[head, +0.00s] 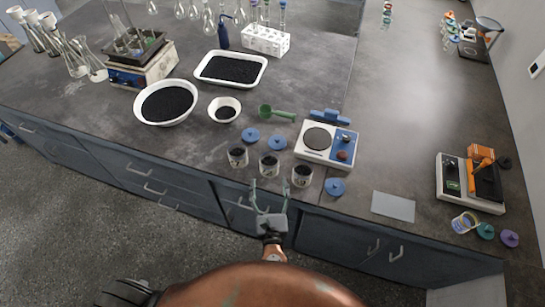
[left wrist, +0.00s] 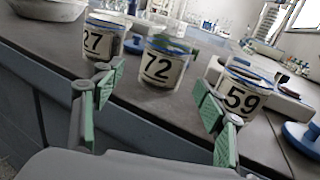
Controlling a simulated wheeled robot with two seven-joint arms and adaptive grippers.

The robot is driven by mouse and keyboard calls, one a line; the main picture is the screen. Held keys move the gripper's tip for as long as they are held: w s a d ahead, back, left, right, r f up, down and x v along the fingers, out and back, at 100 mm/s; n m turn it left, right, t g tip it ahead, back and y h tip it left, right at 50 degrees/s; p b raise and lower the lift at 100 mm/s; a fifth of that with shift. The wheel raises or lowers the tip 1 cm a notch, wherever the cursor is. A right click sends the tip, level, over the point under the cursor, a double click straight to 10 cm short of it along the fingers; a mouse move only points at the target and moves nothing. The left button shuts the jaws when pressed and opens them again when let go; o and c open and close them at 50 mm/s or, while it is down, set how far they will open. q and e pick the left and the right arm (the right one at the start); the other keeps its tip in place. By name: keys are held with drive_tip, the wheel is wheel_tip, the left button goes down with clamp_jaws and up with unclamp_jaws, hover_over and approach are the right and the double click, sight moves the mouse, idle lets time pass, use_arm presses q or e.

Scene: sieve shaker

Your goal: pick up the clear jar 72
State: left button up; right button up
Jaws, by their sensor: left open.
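The clear jar 72 (head: 269,167) stands upright near the bench's front edge, the middle one of three similar jars in a row. My right gripper is not in view.
Jar 27 (left wrist: 102,38) stands left of jar 72, and jar 59 (left wrist: 243,94) stands close on its right, near the right finger. Blue lids (head: 250,135) lie behind the jars. A balance (head: 318,158) stands behind right. A blue lid (head: 335,187) lies right of the jars.

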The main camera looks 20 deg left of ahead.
sight(270, 172)
use_arm(q)
drive_tip(key=x, duration=0.2)
drive_tip(key=shift+w+a, duration=0.1)
drive_tip(key=shift+w, duration=0.3)
drive_tip(key=x, duration=0.1)
drive_tip(key=b+x, duration=0.1)
drive_tip(key=x, duration=0.2)
drive_tip(key=shift+w+d+r+b, duration=0.2)
drive_tip(key=shift+w+d+b, duration=0.05)
drive_tip(key=shift+b, duration=0.05)
drive_tip(key=shift+w+a, duration=0.15)
drive_tip(key=shift+w, duration=0.2)
drive_tip(key=shift+w+a, duration=0.1)
drive_tip(key=shift+w, duration=0.05)
drive_tip(key=shift+c, duration=0.5)
drive_tip(key=c, duration=0.9)
drive_tip(key=shift+r, duration=0.1)
drive_tip(key=c, duration=0.4)
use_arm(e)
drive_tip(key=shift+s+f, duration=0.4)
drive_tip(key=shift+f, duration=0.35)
